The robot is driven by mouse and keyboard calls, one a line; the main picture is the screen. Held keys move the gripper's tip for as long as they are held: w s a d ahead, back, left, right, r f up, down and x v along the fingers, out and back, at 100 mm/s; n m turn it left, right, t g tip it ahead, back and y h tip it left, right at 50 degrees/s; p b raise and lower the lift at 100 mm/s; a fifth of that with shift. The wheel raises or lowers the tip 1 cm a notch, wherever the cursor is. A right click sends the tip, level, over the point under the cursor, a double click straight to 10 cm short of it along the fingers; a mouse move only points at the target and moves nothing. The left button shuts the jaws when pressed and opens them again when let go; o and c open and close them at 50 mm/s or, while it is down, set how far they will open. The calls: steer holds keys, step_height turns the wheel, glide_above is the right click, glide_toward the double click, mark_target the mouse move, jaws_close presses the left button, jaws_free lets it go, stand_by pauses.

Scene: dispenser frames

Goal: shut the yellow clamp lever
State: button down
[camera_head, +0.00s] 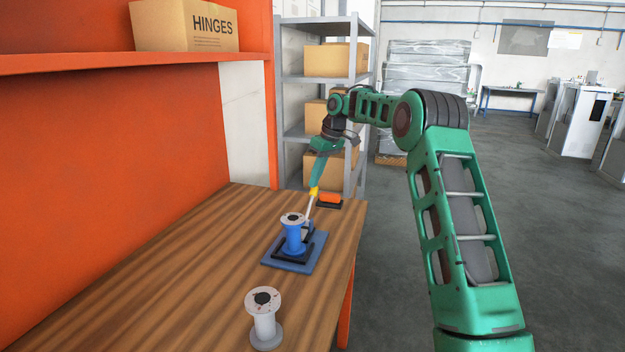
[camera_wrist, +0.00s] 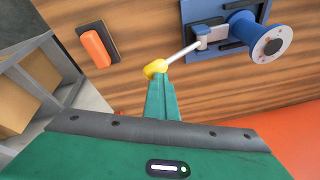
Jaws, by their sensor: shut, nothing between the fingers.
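The clamp has a silver lever rod (camera_head: 309,207) with a yellow knob (camera_wrist: 155,69) at its end. In the head view the rod leans up and away from a blue base plate (camera_head: 316,258). In the wrist view it runs from a light grey block (camera_wrist: 211,37) to the knob. A blue spool with a pale flange (camera_head: 293,219) stands upright on the plate beside the lever. My gripper (camera_wrist: 163,83) is shut and empty, its green fingertips right at the knob. They look touching, but I cannot tell for sure. The fingertips hide part of the knob.
An orange block on a dark plate (camera_wrist: 96,46) lies near the table's far edge, close to the knob. A white spool (camera_head: 264,318) stands on the wooden table (camera_head: 160,270) nearer me. An orange wall and shelf with a HINGES box (camera_head: 185,25) are at left.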

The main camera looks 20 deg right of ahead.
steer(key=shift+w+d+f, duration=0.25)
steer(key=shift+d+f, duration=0.05)
steer(key=shift+d, duration=0.1)
stand_by(0.3)
steer(key=shift+a+r, duration=0.35)
steer(key=shift+r, duration=0.1)
steer(key=shift+s+a+r, duration=0.15)
steer(key=shift+a+r, duration=0.3)
steer(key=shift+r, duration=0.2)
steer(key=shift+s+a+r, duration=0.1)
steer(key=shift+a+r, duration=0.3)
steer(key=shift+r, duration=0.2)
steer(key=w+d+r, duration=0.1)
steer(key=d+r, duration=0.4)
steer(key=r, duration=0.4)
steer(key=shift+d, duration=0.1)
